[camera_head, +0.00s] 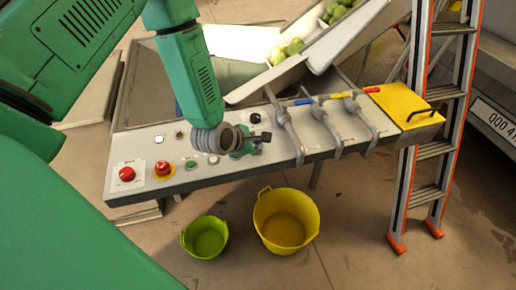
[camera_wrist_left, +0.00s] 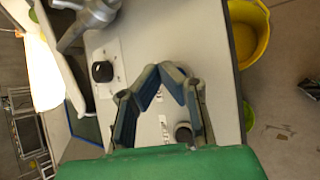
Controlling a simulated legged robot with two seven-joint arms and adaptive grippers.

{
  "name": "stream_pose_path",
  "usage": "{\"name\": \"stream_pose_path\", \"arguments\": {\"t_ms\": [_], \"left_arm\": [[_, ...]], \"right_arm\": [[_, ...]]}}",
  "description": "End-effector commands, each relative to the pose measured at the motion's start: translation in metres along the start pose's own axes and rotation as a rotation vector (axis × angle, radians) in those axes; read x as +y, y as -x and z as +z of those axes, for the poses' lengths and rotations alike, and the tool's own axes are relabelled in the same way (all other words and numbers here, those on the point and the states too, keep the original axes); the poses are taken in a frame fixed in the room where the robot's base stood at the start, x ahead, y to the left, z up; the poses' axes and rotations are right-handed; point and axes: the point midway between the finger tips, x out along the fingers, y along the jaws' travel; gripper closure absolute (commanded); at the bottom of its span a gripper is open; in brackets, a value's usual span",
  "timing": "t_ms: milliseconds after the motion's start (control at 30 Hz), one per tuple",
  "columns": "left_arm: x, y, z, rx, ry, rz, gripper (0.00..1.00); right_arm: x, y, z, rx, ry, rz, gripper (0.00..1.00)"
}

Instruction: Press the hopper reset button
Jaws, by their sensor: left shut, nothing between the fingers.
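The grey control panel (camera_head: 140,150) carries several buttons; their labels are too small to read, so I cannot tell which is the hopper reset button. From the left there is a red button (camera_head: 127,174), a red button on a yellow plate (camera_head: 163,168), a green button (camera_head: 190,164) and a pale button (camera_head: 213,159). A square white button (camera_head: 159,139) sits behind them. My left gripper (camera_head: 258,142) is shut and empty over the panel, near a black knob (camera_head: 254,118). In the left wrist view its fingertips (camera_wrist_left: 161,72) meet above the panel, beside the black knob (camera_wrist_left: 102,72).
Grey levers (camera_head: 320,115) with coloured handles stand right of my gripper, then a yellow box (camera_head: 402,103). A ladder (camera_head: 440,110) stands at the right. A green bucket (camera_head: 205,238) and a yellow bucket (camera_head: 286,220) stand on the floor in front. A chute (camera_head: 345,40) with green fruit rises behind.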

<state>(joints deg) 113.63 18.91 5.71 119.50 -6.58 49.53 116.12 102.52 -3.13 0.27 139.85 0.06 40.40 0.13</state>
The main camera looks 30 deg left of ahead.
Motion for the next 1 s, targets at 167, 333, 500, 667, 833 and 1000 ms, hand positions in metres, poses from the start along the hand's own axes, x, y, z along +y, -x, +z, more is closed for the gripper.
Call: {"name": "stream_pose_path", "arguments": {"t_ms": [167, 333, 500, 667, 833, 1000], "left_arm": [[0.001, 0.006, 0.009, 0.0, 0.002, 0.0, 1.0], [0.0, 0.006, 0.011, 0.0, 0.002, 0.0, 1.0], [0.0, 0.006, 0.01, 0.0, 0.001, 0.0, 1.0], [0.004, 0.011, 0.014, 0.0, 0.003, 0.001, 1.0], [0.013, 0.023, 0.022, 0.001, 0.003, 0.002, 1.0], [0.021, 0.035, 0.031, 0.0, 0.003, 0.001, 1.0]], "right_arm": [[0.0, 0.008, 0.0, 0.0, 0.0, 0.0, 1.0], [0.0, 0.008, -0.001, 0.0, 0.0, 0.0, 1.0], [0.0, 0.008, 0.0, 0.0, 0.0, 0.0, 1.0], [0.0, 0.013, -0.001, 0.0, 0.0, 0.0, 1.0], [0.0, 0.027, -0.001, 0.0, 0.0, 0.0, 1.0], [0.0, 0.041, -0.002, 0.0, 0.0, 0.0, 1.0]]}}
